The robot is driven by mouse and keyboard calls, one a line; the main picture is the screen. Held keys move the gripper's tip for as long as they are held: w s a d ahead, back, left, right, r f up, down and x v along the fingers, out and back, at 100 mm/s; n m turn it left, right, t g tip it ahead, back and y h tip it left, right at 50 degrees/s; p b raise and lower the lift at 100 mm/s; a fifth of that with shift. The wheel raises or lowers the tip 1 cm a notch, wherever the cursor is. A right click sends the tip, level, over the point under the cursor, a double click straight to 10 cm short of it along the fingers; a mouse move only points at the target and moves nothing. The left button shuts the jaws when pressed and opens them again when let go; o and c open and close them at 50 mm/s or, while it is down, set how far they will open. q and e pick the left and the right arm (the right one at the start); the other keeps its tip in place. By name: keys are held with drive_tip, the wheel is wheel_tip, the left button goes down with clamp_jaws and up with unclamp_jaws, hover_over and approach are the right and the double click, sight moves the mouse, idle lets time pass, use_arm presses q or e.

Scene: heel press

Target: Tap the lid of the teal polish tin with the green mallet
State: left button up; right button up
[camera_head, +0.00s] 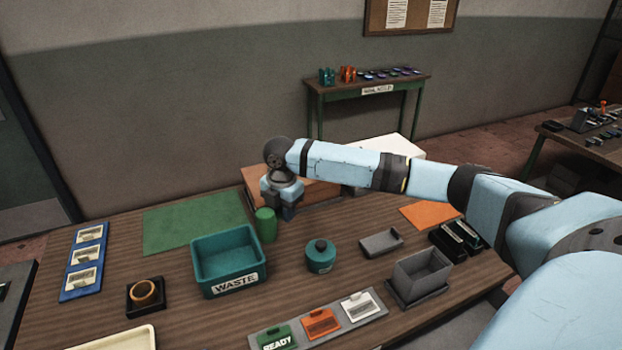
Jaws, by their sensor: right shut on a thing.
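Whether the mallet touches the table I cannot tell. My left gripper is not in view.
A teal waste bin (206,278) stands left of the tin. A grey tray (381,243) and grey open box (421,271) are to its right. Colored cards on a strip (285,329) lie in front. A green mat (196,219) lies at the back left. A cardboard-brown box (312,190) is behind my gripper.

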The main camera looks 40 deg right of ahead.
drive_tip(key=d+r+n+p, duration=0.3)
drive_tip(key=d+n+p, duration=0.1)
drive_tip(key=d+n, duration=0.6)
drive_tip(key=shift+n, duration=0.6)
drive_tip(key=f, duration=0.3)
drive_tip(key=a+f, duration=0.1)
drive_tip(key=f, duration=0.1)
drive_tip(key=shift+s+a+f+b, duration=0.1)
drive_tip(key=shift+s+f+b, duration=0.2)
drive_tip(key=shift+b, duration=0.1)
drive_tip(key=shift+f, duration=0.1)
